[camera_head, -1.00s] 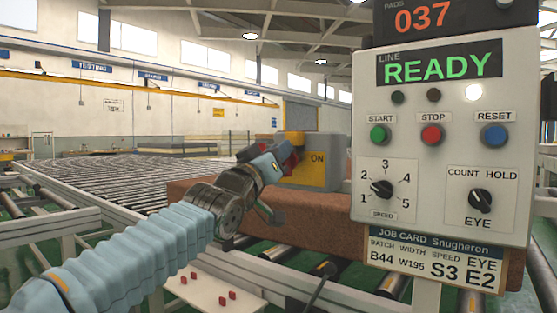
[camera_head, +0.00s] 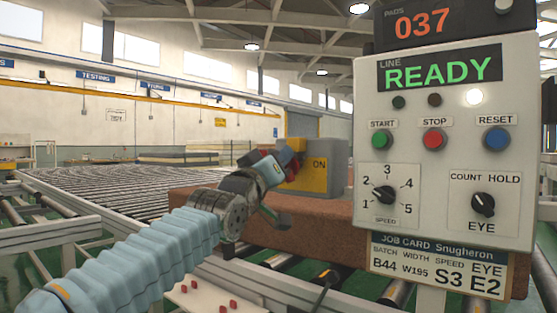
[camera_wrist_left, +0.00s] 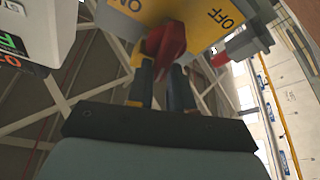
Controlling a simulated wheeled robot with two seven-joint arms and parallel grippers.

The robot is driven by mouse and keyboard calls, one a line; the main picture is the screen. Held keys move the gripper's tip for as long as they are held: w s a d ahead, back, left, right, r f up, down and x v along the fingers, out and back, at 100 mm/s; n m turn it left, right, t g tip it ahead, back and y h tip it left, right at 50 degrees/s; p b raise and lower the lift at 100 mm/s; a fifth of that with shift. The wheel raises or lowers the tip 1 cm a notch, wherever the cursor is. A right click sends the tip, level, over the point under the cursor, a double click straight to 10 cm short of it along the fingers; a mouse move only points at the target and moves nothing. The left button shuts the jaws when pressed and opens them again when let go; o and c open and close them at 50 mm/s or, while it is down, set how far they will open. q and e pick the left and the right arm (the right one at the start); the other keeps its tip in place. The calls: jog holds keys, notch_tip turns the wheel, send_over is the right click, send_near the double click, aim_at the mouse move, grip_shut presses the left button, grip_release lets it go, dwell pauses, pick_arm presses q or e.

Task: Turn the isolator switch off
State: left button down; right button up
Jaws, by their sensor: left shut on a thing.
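The isolator switch (camera_head: 338,181) is a grey box with a yellow front plate on the far side of the control panel. The word ON shows on the plate in the head view. In the left wrist view the yellow plate (camera_wrist_left: 193,12) carries ON at left and OFF at right. The red handle (camera_wrist_left: 167,42) stands between these words; its exact setting is hard to tell. My left gripper (camera_head: 286,166) reaches the switch from the left. Its fingers (camera_wrist_left: 161,78) are shut on the red handle in the left wrist view. My right gripper is not in view.
The control panel (camera_head: 455,150) stands close at right, with buttons, dials and a READY display. A job card (camera_head: 437,264) hangs below it. A brown block (camera_head: 300,232) lies below the switch. A roller conveyor (camera_head: 120,185) stretches away at left.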

pick_arm(q)
jog(key=shift+w+d+f, duration=0.1)
jog(key=shift+d+f, duration=0.15)
jog(key=shift+f, duration=0.15)
jog(key=c, duration=1.1)
grip_release()
jog(key=shift+a+r, duration=0.1)
jog(key=shift+r, duration=0.05)
jog(key=b+v, duration=1.3)
jog(key=v, duration=0.1)
jog(key=shift+r, duration=0.1)
jog(key=shift+w, duration=0.1)
